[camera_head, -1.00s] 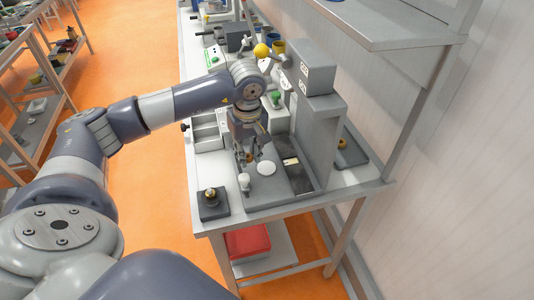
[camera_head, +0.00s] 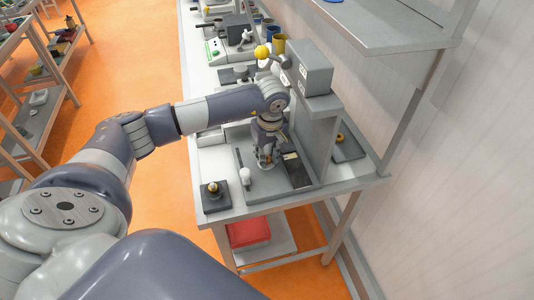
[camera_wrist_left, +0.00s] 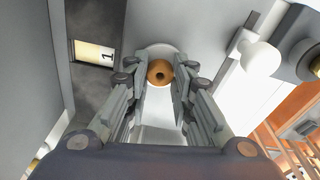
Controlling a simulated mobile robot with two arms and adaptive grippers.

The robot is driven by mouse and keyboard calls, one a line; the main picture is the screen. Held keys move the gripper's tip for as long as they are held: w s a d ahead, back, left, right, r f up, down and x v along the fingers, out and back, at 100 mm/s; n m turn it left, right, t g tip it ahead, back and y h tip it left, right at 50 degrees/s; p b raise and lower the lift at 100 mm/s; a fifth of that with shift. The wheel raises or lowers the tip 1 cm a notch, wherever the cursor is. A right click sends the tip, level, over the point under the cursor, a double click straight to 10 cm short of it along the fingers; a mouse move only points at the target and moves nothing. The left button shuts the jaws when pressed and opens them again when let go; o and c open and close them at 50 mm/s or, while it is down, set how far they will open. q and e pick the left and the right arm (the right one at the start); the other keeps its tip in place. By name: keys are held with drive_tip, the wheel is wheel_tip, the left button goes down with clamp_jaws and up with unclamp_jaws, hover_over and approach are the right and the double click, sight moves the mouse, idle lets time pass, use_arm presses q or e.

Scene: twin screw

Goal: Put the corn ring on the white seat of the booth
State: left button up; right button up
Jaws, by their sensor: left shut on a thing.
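My left gripper (camera_head: 266,164) points down over the base plate of the grey booth (camera_head: 318,135). In the left wrist view its fingers (camera_wrist_left: 160,82) are shut on the corn ring (camera_wrist_left: 160,72), a small orange-brown ring with a dark hole. The round white seat (camera_wrist_left: 158,49) shows behind the ring, which appears over it. I cannot tell whether ring and seat touch. In the head view the gripper hides the ring and most of the seat. My right gripper is not in view.
A white-knobbed lever (camera_head: 245,175) stands left of the gripper. A dark block with a brass knob (camera_head: 213,190) is at the front left. A dark strip with a label (camera_head: 292,156) lies right of the gripper. A tray with a yellow piece (camera_head: 341,139) is beyond the booth wall.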

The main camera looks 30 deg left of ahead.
use_arm(q)
drive_tip(key=o, duration=0.7)
drive_tip(key=shift+c, duration=0.2)
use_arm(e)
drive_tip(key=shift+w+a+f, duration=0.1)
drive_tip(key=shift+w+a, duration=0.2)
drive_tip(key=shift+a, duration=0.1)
use_arm(q)
drive_tip(key=shift+r, duration=0.2)
wheel_tip(320, 180, up, 12)
drive_tip(key=d+b, duration=0.1)
drive_tip(key=b, duration=0.3)
drive_tip(key=shift+s+f, duration=0.15)
drive_tip(key=shift+s, duration=0.25)
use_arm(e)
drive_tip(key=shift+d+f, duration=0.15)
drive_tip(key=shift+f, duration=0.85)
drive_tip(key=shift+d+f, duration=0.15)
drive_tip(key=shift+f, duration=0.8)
use_arm(q)
drive_tip(key=shift+s+f, duration=0.1)
